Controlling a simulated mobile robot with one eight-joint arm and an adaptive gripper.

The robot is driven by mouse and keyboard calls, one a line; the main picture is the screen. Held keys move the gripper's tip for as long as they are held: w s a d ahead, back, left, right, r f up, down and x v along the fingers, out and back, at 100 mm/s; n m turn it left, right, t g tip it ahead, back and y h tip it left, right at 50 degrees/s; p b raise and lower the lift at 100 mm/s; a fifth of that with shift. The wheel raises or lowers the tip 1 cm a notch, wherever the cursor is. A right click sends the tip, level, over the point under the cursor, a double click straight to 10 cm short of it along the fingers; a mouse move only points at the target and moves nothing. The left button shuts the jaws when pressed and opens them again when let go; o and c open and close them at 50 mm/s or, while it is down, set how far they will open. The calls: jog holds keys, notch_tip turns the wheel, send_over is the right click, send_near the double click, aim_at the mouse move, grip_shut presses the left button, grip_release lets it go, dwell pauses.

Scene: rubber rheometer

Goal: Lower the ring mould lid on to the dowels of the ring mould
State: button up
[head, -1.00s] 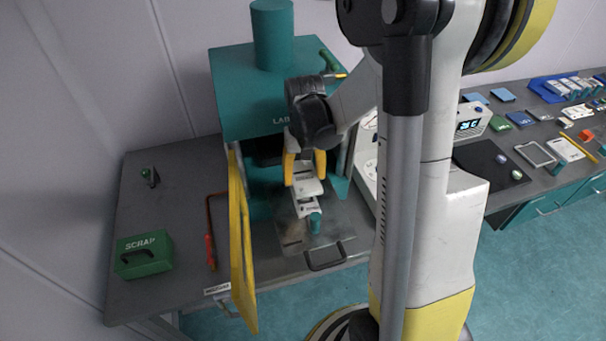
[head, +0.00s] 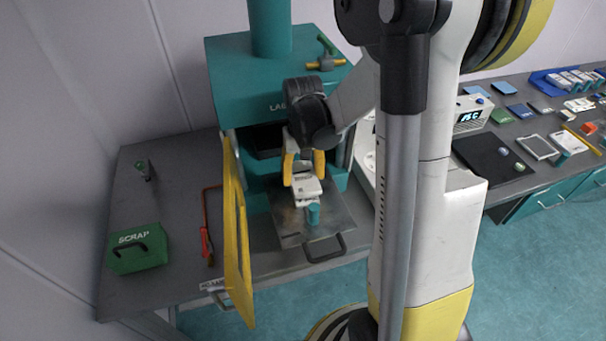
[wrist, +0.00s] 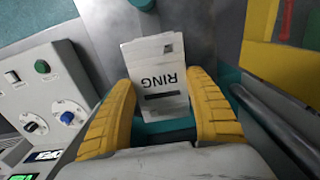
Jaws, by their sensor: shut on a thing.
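The ring mould lid (head: 306,187) is a pale block between the yellow fingers of my gripper (head: 304,168). In the wrist view the lid (wrist: 155,62) carries the word RING, and my gripper (wrist: 161,80) is shut on it with one finger on each side. The ring mould (head: 303,203) is a pale block directly below the lid, on a grey metal plate (head: 331,220) in front of the press. The lid hides most of the mould. The dowels cannot be made out, and I cannot tell whether the lid touches them.
A control box (wrist: 45,95) is at left in the wrist view. A green scrap box (head: 138,250) sits far left.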

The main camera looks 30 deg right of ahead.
jog(key=shift+f, duration=0.55)
jog(key=shift+f+b, duration=0.75)
jog(key=shift+b, duration=0.15)
dwell(0.4)
jog(key=o, duration=1.5)
jog(key=shift+r, duration=0.1)
notch_tip(320, 180, up, 12)
jog(key=shift+f, duration=0.1)
